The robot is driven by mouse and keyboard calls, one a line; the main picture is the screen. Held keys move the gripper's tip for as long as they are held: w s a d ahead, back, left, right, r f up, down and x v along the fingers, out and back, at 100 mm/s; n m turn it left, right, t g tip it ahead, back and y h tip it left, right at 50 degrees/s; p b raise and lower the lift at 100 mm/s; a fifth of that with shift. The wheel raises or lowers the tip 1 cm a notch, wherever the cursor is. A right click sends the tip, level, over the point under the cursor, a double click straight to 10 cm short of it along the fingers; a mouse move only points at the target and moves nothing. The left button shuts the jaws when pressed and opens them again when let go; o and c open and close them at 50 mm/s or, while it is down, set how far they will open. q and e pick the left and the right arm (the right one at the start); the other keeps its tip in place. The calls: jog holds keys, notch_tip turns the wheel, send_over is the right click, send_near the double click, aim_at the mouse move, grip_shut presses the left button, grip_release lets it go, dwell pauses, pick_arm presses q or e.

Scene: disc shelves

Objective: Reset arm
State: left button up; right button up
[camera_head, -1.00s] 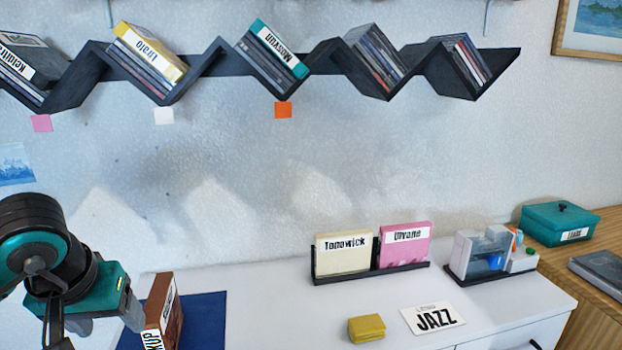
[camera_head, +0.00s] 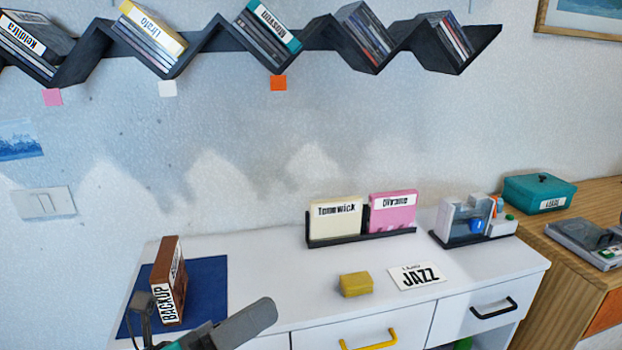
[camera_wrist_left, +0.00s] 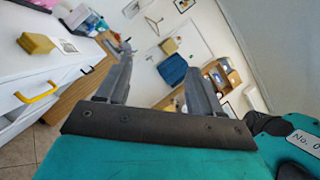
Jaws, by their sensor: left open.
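My left gripper (camera_wrist_left: 160,85) shows in the left wrist view with its two grey fingers apart and nothing between them. In the head view part of the left gripper (camera_head: 205,330) shows low at the bottom edge, in front of the white cabinet. Its lower part is cut off by the frame. It is near the blue mat (camera_head: 208,290) and the upright brown BACKUP case (camera_head: 168,280), and I see no contact with the case. My right gripper is not in view.
A white cabinet (camera_head: 310,290) carries a yellow block (camera_head: 355,284), a JAZZ card (camera_head: 417,276), a rack (camera_head: 360,236) with two cases, and a clear organiser (camera_head: 465,220). A teal box (camera_head: 540,193) stands right. A zigzag shelf (camera_head: 200,50) holds discs above.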

pick_arm(q)
jog(key=w+a+f+n+t+y, duration=0.1)
jog(key=a+f+n+t+y, duration=0.25)
jog(key=f+n+y, duration=0.7)
jog(key=a+f+n+t+y, duration=0.3)
jog(key=a+f+n, duration=0.25)
jog(key=n, duration=1.05)
jog(key=s+a+f+n+g+y, duration=0.1)
jog(key=s+f+n+g+y, duration=0.1)
jog(key=s+f+n, duration=0.2)
jog(key=s+f+n+g+y, duration=0.1)
jog(key=s+f+n+g, duration=0.2)
jog(key=f, duration=0.7)
jog(key=s+n, duration=0.2)
jog(key=n, duration=0.1)
jog(key=shift+a+y, duration=0.35)
jog(key=shift+r+n+g, duration=0.1)
jog(key=shift+n+g, duration=0.15)
